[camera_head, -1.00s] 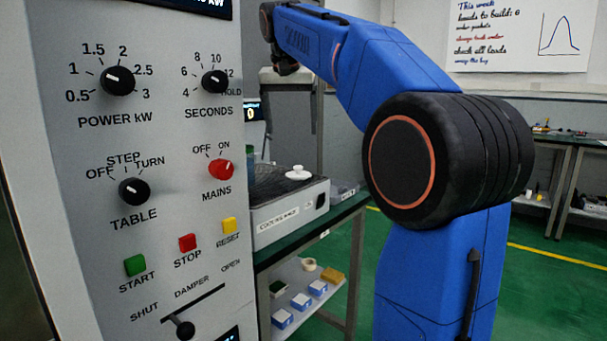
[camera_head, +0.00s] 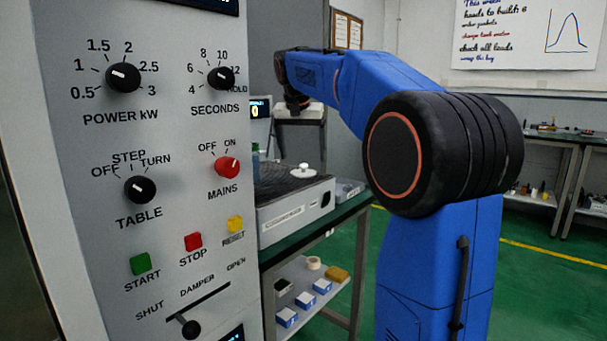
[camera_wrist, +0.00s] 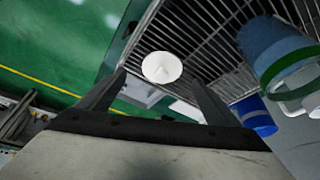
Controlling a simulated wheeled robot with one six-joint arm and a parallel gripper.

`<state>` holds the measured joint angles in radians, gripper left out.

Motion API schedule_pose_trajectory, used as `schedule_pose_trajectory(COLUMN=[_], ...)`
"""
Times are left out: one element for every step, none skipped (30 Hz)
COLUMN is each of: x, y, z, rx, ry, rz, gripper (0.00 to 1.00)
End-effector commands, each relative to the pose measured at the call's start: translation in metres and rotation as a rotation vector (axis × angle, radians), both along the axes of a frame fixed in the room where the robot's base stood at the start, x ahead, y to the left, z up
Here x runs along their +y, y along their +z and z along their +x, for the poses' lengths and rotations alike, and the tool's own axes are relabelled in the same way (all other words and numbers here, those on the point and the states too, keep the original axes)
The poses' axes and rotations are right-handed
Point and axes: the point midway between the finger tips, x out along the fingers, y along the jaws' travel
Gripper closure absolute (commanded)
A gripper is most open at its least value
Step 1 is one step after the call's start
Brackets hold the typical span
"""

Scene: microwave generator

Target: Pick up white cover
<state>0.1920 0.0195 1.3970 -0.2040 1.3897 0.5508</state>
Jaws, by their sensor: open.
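The white cover (camera_head: 303,171) is a small round lid with a knob. It lies on the dark rack top of a grey box labelled like a cooling unit (camera_head: 296,212). In the wrist view the white cover (camera_wrist: 162,67) shows as a pale disc beyond and between the fingertips. My gripper (camera_wrist: 158,78) is open and empty, its two dark fingers spread either side of the cover in the picture. It appears apart from the cover. In the head view my wrist hangs above and behind the box, and the fingers are not clear.
A blue-grey cup with a green band (camera_wrist: 283,60) and a blue container (camera_wrist: 254,115) stand right of the cover in the wrist view. The control panel (camera_head: 165,230) fills the head view's left. Small boxes (camera_head: 304,300) lie on a lower shelf. Green floor is open at right.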

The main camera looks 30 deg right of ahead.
Motion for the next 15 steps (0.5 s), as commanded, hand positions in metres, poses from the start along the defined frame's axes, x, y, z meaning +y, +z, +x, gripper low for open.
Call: schedule_pose_trajectory(x=[-0.001, -0.001, -0.001, -0.002, -0.002, -0.002, -0.003, -0.004, -0.004, -0.005, -0.006, -0.008, -0.009, -0.010, -0.011], y=[-0.003, -0.004, -0.005, -0.006, -0.007, -0.008, -0.010, -0.013, -0.016, -0.020, -0.023, -0.028, -0.032, -0.036, -0.040], z=[0.001, 0.001, 0.002, 0.002, 0.002, 0.003, 0.004, 0.005, 0.007, 0.009, 0.011, 0.013, 0.015, 0.017, 0.018], rx=[0.000, 0.000, 0.000, 0.000, 0.000, 0.000, 0.000, 0.001, 0.001, 0.001, 0.001, 0.002, 0.002, 0.002, 0.001], ry=[0.000, 0.000, 0.000, 0.000, 0.000, 0.000, 0.000, 0.000, 0.000, 0.000, 0.000, 0.001, 0.001, 0.001, 0.000], rz=[0.000, 0.000, 0.000, 0.000, 0.000, 0.000, 0.000, 0.001, 0.000, 0.000, 0.000, 0.000, 0.000, 0.000, 0.001], gripper=[0.15, 0.15, 0.15, 0.15, 0.15, 0.15, 0.15, 0.15, 0.15, 0.15, 0.15, 0.15, 0.15, 0.15, 0.15])
